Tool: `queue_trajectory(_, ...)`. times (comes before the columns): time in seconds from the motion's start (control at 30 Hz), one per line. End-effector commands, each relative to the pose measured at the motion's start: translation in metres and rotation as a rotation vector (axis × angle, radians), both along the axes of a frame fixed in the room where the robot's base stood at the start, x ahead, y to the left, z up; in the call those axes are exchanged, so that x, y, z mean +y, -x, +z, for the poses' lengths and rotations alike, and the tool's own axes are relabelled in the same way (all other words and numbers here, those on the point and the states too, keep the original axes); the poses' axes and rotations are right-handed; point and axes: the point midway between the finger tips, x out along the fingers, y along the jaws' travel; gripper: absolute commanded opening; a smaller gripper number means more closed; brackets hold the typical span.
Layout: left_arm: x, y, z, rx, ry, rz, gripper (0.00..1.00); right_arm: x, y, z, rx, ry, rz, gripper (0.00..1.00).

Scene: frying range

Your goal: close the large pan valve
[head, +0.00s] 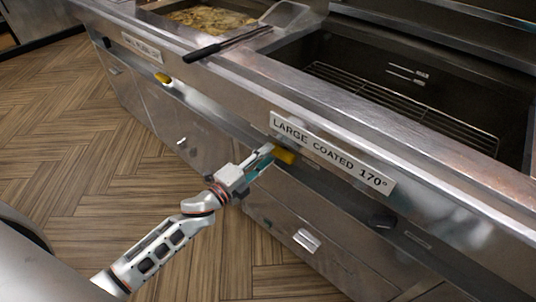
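The large pan valve has a yellow handle (285,155) under the "LARGE COATED 170°" label on the front of the range. The large pan (440,85) above it is an open dark basin with a wire rack inside. My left gripper (268,157) is at the left end of the yellow handle, with its fingertips at or touching it. Its fingers hide that end of the handle. I cannot tell whether they are closed on it. My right gripper is out of view.
A second yellow handle (163,78) sits further left under another label. A smaller pan (208,19) with frying food is at the back left, with a black-handled tool (228,44) across the ledge. The wooden floor (70,140) at left is clear.

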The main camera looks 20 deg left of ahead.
Motion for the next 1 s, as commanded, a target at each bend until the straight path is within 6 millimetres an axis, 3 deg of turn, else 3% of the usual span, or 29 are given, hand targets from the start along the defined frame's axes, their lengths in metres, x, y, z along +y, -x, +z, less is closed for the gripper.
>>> queue_trajectory(0.3, 0.021, 0.059, -0.002, 0.004, 0.000, 0.000, 0.32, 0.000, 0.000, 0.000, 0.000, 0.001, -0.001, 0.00)
queue_trajectory(0.5, 0.031, 0.087, -0.001, 0.003, 0.000, 0.000, 0.32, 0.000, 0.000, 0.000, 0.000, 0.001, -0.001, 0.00)
queue_trajectory(0.7, 0.035, 0.099, 0.000, 0.002, 0.002, -0.001, 0.32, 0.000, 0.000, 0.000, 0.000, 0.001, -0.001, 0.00)
queue_trajectory(1.0, 0.036, 0.100, 0.000, 0.001, 0.001, -0.001, 0.32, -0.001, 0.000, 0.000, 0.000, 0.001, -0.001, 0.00)
